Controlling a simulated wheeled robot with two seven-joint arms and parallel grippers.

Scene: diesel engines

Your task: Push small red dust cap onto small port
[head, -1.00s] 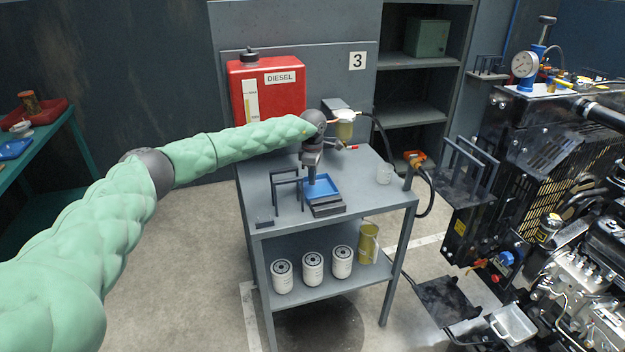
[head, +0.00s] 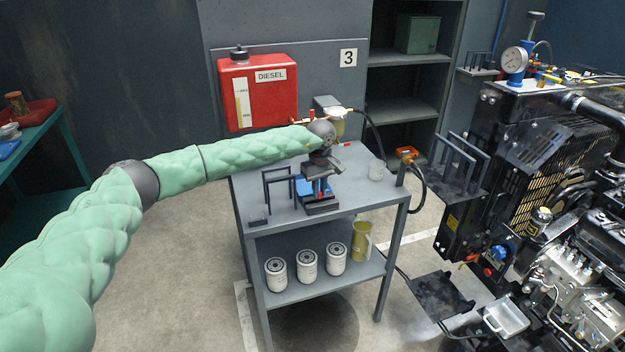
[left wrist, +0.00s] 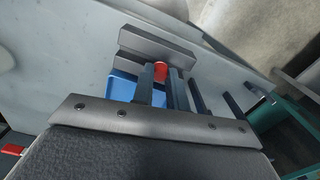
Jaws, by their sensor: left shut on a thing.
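The small red dust cap shows in the left wrist view (left wrist: 160,70) between the fingertips of my left gripper (left wrist: 160,80), which is shut on it. In the head view my left gripper (head: 321,192) points down over the grey stepped block (head: 322,208) at the front of the cart top. A bit of red shows at its fingertips there. The grey block also shows just beyond the cap in the left wrist view (left wrist: 150,50); I cannot tell whether they touch. I cannot make out the small port for certain. My right gripper is not in view.
A blue tray (head: 303,186) lies beside the gripper, partly hidden. A dark frame stand (head: 279,188) is left of it and a clear jar (head: 376,171) right. White filters (head: 307,264) stand on the lower shelf. The diesel engine (head: 560,220) is at the right.

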